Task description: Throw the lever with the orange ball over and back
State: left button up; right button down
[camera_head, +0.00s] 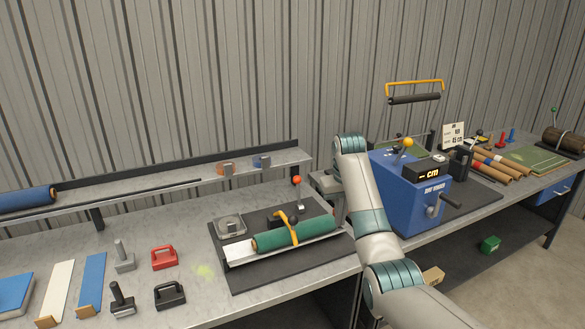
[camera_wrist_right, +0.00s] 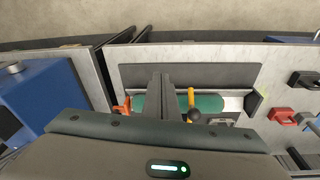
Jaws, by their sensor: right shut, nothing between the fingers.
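The lever with the orange ball (camera_head: 297,180) stands about upright at the back right of the dark mat on the bench, behind the right end of a green roll (camera_head: 295,234). In the right wrist view an orange part (camera_wrist_right: 123,106), probably the ball, shows just left of my fingers, partly hidden. My right gripper (camera_wrist_right: 160,80) is shut and empty, above the roll area in the wrist view. In the head view a grey part that looks like its hand (camera_head: 325,183) shows right of the lever; its fingertips are unclear there. My left gripper is not in view.
A yellow arm with a dark knob (camera_head: 292,218) crosses the green roll. A blue machine (camera_head: 405,190) stands to the right, beyond my right arm. A shelf (camera_head: 180,182) runs behind.

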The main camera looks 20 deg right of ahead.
aim_at(300, 208)
jog(key=i, duration=1.55)
